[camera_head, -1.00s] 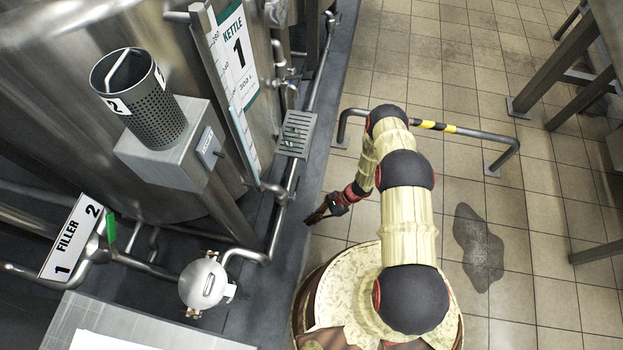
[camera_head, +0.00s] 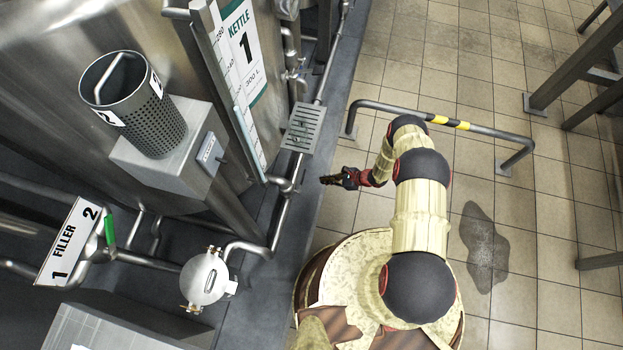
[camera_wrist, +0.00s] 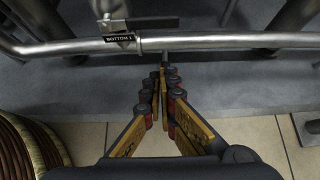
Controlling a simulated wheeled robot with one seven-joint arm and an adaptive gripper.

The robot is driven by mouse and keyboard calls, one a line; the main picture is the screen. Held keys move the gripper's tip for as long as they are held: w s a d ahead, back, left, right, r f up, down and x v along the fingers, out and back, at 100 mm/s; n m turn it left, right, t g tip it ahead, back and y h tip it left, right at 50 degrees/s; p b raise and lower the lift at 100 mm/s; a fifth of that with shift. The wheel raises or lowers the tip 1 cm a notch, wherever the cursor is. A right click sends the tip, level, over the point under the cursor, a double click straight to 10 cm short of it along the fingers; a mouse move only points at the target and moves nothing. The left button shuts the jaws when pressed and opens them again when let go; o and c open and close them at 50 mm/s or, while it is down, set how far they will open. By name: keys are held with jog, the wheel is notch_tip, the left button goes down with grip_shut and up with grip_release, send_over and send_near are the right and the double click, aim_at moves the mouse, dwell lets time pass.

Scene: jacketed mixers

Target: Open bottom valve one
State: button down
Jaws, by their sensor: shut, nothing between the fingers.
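In the wrist view a small black plate reading "BOTTOM 1" (camera_wrist: 119,38) is fixed at a steel pipe (camera_wrist: 60,47) that runs across the picture. A dark flat bar (camera_wrist: 152,23), which looks like the valve's handle, lies just beyond the pipe beside the plate. My gripper (camera_wrist: 162,72) is shut and empty, its fingertips just short of the pipe and apart from the bar. In the head view my gripper (camera_head: 324,180) points left toward the pipe fittings (camera_head: 283,183) at the foot of the kettle marked 1 (camera_head: 242,45). The valve's details are too small there to tell.
A drain grate box (camera_head: 302,128) sits by the pipe. A perforated bin (camera_head: 130,105), a filler sign (camera_head: 75,240) and a green handle (camera_head: 109,229) are at left. Open tiled floor (camera_head: 540,220) lies at right.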

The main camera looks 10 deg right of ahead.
aim_at(302, 182)
jog(key=b+x, duration=0.4)
jog(key=x, duration=0.6)
jog(key=shift+r, duration=2.05)
jog(key=shift+r, duration=0.1)
